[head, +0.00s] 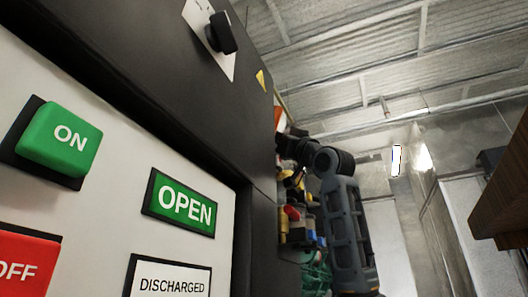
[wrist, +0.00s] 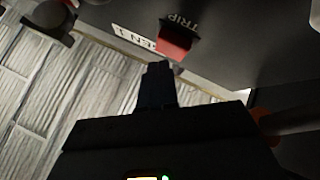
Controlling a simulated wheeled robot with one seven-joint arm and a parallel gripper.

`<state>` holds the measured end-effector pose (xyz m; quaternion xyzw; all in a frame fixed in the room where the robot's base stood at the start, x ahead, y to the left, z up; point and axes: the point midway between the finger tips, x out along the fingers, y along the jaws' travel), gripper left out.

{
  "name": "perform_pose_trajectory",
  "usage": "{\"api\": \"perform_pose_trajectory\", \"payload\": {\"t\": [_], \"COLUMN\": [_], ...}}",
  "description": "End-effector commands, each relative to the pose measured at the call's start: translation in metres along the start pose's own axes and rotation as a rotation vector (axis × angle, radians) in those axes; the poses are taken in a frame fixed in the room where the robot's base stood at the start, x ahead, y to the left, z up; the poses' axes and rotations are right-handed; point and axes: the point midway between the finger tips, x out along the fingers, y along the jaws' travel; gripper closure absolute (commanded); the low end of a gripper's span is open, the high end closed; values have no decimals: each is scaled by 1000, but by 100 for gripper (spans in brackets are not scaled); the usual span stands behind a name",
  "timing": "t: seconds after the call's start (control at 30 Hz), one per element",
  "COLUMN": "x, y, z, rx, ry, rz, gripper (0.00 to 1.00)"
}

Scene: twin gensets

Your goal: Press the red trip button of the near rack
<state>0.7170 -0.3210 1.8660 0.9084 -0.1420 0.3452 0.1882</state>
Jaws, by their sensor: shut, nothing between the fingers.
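In the wrist view the red trip button (wrist: 175,42) sits on a dark panel near the top middle, with the word TRIP beside it. My gripper (wrist: 158,68) is shut and empty, dark, with its fingertips just short of the button in the picture. I cannot tell whether they touch it. A white label (wrist: 134,36) lies beside the button, partly readable. In the head view my arm reaches up along the far side of a dark cabinet, and my gripper and the trip button are not clearly visible there.
In the head view a dark cabinet (head: 150,60) fills the left, with a green ON button (head: 60,140), a red OFF button (head: 22,264), an OPEN sign (head: 180,203), a DISCHARGED sign (head: 170,280) and a black knob (head: 222,33). A brown object (head: 505,190) stands at the right edge.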

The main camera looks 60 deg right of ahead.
Motion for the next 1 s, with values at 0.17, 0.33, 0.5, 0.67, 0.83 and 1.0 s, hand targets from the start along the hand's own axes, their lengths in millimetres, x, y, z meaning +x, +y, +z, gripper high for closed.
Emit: {"api": "perform_pose_trajectory", "payload": {"t": [0.17, 0.33, 0.5, 0.67, 0.83, 1.0], "x": [3, 3, 3, 4, 5, 7], "y": [-2, -2, -2, -3, -4, -6], "z": [2, 2, 2, 3, 4, 5], "rx": [0, 0, 0, 0, 0, 0], "ry": [0, 0, 0, 0, -1, -1], "rz": [0, 0, 0, -1, -1, -2], "gripper": [100, 100, 100, 100, 100, 100]}}
